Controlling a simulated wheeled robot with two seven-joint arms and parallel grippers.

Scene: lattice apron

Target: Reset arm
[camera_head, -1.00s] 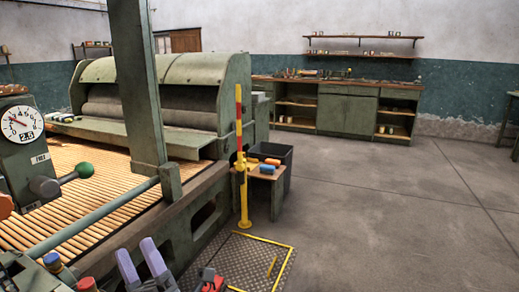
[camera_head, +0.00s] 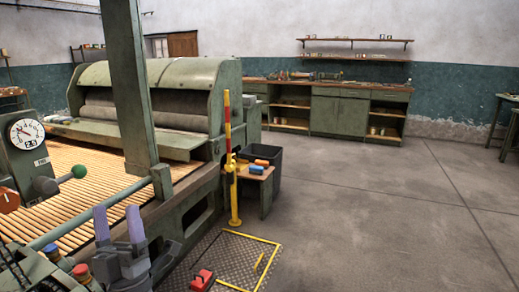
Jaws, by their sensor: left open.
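My left gripper (camera_head: 118,224) shows at the lower left in the head view, with two pale purple fingers pointing up. The fingers stand apart and nothing is between them. It is in front of the near rail of the green machine (camera_head: 178,95), close to the red and blue buttons at the lower left. My right gripper is not in view.
A roller bed (camera_head: 75,183) fills the left. A red and yellow post (camera_head: 230,160) stands by a small table (camera_head: 257,173) and a dark bin (camera_head: 270,160). A red pedal (camera_head: 203,279) sits on the floor plate. The floor (camera_head: 370,210) at right is clear.

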